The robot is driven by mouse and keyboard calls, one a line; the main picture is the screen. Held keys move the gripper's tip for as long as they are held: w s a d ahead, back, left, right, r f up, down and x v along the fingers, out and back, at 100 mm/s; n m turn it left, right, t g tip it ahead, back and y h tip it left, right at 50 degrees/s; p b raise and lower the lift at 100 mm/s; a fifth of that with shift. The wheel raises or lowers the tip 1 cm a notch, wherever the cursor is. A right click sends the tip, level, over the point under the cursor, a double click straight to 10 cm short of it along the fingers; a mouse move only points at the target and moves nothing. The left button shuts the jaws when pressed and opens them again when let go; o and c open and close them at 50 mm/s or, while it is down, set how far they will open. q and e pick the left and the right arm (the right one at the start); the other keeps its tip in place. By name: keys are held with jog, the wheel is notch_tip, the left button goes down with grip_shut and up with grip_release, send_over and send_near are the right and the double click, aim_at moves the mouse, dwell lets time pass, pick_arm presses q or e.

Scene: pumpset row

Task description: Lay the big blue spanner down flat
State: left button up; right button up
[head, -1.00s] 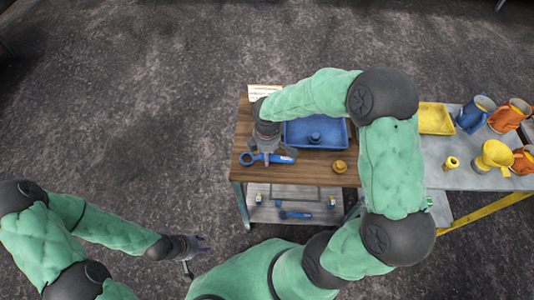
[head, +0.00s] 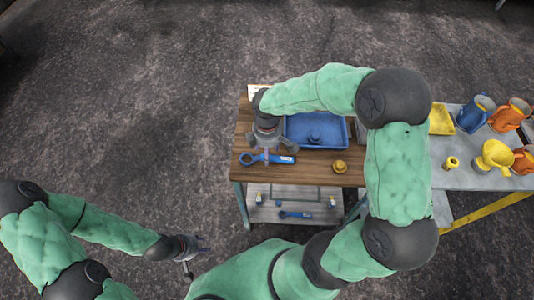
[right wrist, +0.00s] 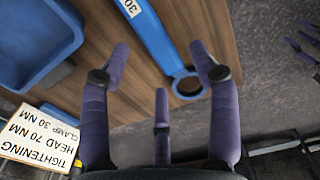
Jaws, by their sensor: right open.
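The big blue spanner (head: 281,159) lies flat on the wooden bench top, its ring end to the left and a white label on its handle. In the right wrist view, the spanner (right wrist: 160,42) runs diagonally, with its ring end beside the right-hand finger. My right gripper (right wrist: 158,62) is open and empty above the spanner, its fingers spread apart. In the head view, my right gripper (head: 268,151) partly hides the middle of the spanner. My left gripper (head: 198,245) is open and empty, away from the bench at the lower left.
A blue tray (head: 343,131) sits behind the spanner, and a yellow part (head: 339,166) lies to its right. A printed card (right wrist: 40,135) is at the bench edge. A smaller blue tool (head: 295,214) lies on the lower shelf. A grey table (head: 440,170) stands to the right.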

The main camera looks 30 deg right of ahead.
notch_tip(320, 180, up, 9)
dwell(0.3)
dwell(0.8)
